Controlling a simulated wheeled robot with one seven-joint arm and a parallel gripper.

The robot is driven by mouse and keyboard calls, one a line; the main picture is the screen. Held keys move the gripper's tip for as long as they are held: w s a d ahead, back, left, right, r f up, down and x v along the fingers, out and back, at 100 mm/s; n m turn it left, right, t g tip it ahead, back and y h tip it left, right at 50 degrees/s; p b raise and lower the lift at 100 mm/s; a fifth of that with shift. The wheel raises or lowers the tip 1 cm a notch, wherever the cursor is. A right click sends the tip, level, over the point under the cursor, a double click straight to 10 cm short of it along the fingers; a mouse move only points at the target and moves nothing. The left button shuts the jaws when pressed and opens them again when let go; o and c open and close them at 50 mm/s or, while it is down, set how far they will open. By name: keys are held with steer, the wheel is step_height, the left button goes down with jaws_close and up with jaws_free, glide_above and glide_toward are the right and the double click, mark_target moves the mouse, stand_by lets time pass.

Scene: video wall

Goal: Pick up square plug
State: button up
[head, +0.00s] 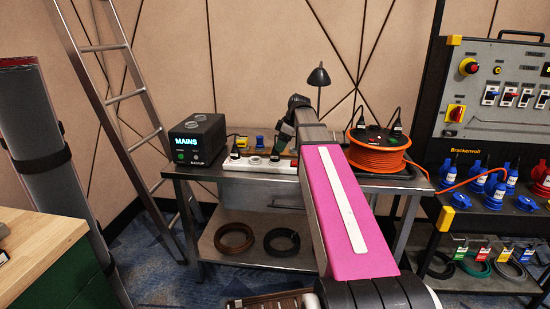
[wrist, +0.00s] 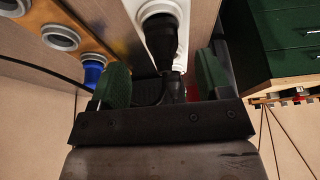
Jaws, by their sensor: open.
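In the head view, a white power strip (head: 262,164) lies on the metal bench, with black plugs in it. My gripper (head: 281,141) is over the strip, partly hidden by my arm. In the wrist view, a black plug (wrist: 161,38) sits in a round socket of the white strip (wrist: 136,6). My gripper (wrist: 162,70) is open, with green pads on either side of the plug's cable end. The plug's body is just beyond the fingertips, and I see no pad touching it. I cannot tell from here whether this plug is square.
A black MAINS box (head: 197,139) stands left of the strip. An orange cable reel (head: 377,160) stands to its right. A black lamp (head: 318,77) rises behind. In the wrist view, a wooden board with grey round sockets (wrist: 61,37) and a blue plug (wrist: 93,72) is at the left.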

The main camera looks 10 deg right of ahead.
mark_target(276, 153)
steer(key=shift+x, duration=2.6)
steer(key=shift+a+r, duration=0.1)
steer(key=shift+a, duration=0.05)
steer(key=c, duration=1.1)
